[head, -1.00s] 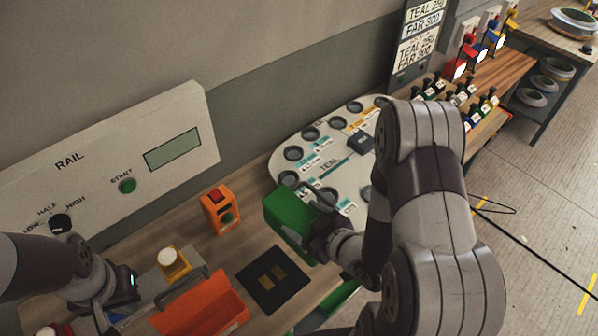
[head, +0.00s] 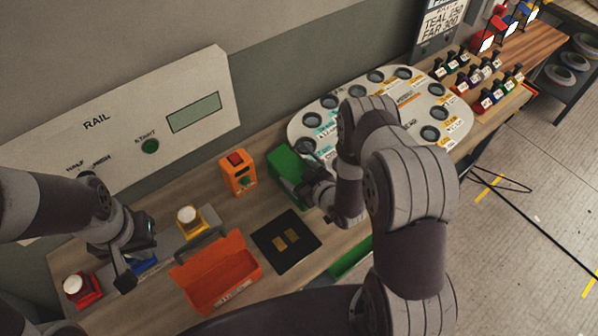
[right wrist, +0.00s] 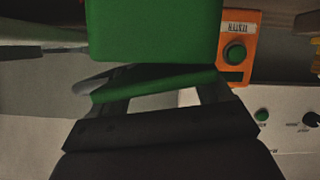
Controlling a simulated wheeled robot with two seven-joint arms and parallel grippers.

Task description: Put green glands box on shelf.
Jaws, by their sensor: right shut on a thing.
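The green glands box (head: 286,174) is at the back of the bench, between the orange button box and the white oval board in the head view. My right gripper (head: 314,188) is shut on its near side. The box also fills the top of the right wrist view (right wrist: 152,30), with a green edge between the fingers. I cannot tell whether the box touches the bench. My left gripper (head: 138,268) is at the left, over the bench near a blue item, and its finger gap is unclear. I cannot make out which surface is the shelf.
The orange button box (head: 238,172) stands just left of the green box. A black mat (head: 286,242) and an open orange box (head: 216,272) lie nearer. The white oval board (head: 310,120) is to the right, partly behind my arm. The RAIL panel (head: 120,135) stands behind.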

